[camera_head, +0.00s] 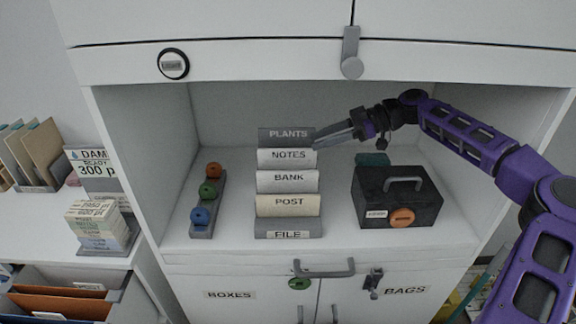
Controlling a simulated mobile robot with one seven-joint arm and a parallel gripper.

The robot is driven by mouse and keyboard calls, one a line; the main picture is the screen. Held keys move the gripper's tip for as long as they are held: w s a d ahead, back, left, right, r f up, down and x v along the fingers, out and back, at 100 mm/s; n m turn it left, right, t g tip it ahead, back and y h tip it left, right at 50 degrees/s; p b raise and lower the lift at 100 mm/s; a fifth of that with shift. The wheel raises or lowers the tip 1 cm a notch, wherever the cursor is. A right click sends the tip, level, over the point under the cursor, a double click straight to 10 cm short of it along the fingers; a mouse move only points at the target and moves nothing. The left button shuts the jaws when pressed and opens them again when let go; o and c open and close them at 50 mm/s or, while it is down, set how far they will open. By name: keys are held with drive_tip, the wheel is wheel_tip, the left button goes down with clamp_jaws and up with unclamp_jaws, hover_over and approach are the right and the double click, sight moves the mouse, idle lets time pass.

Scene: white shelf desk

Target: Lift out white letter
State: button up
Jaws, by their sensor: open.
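A grey letter rack (288,235) stands in the middle of the open shelf. It is stepped, with labels PLANTS, NOTES, BANK, POST and FILE from back to front. White pieces show at NOTES (270,161) and BANK (270,187), and a cream piece (270,211) at POST. I cannot tell which of these is the white letter. My gripper (319,139) is open, its fingers pointing left, at the right side of the rack near the PLANTS and NOTES rows. I see nothing held in it. I cannot tell whether the fingertips touch the rack.
A dark box (385,185) with a handle stands right of the rack, below my arm. A grey stand with coloured knobs (201,205) is at the left. The shelf's side walls and the cabinet above bound the space. Bare shelf lies between stand and rack.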

sight(292, 149)
drive_tip(key=b+x, duration=0.1)
drive_tip(key=x, duration=0.8)
drive_tip(key=shift+w+a+f, duration=0.2)
clamp_jaws()
idle(1.2)
